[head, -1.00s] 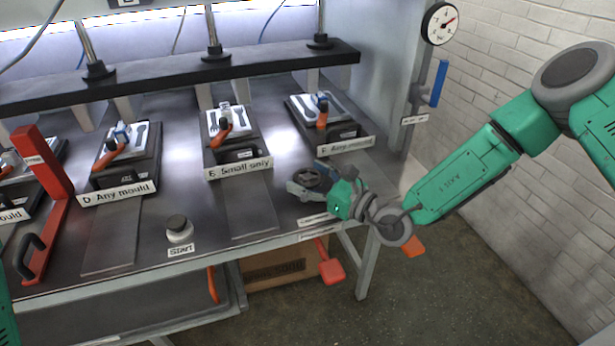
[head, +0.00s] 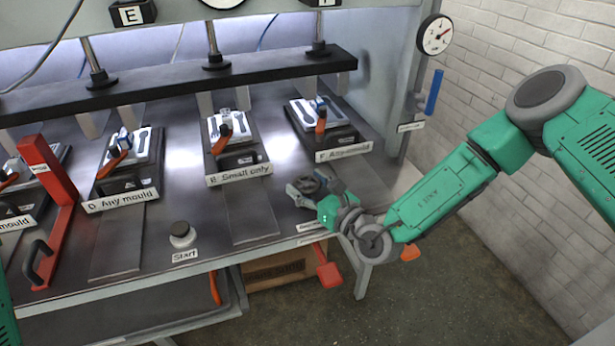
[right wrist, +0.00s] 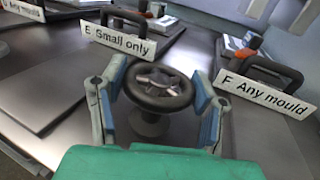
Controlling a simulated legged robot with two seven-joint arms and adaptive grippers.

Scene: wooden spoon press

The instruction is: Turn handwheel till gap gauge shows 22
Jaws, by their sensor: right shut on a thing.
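The handwheel (right wrist: 158,101) is a small dark wheel with metal spokes on a short post. It stands on the bench between the labels "E Small only" and "F Any mould". My right gripper (right wrist: 159,78) has its fingers on either side of the wheel and is shut on its rim. In the head view the right gripper (head: 308,186) partly hides the wheel. My left gripper is out of view.
Mould stations with orange-handled clamps stand behind the labels, under a black press bar (head: 180,84). A Start button (head: 182,235) and a red lever frame (head: 48,210) are to the left. A blue handle (head: 434,92) is on the right post. A red pedal (head: 328,274) hangs below the bench.

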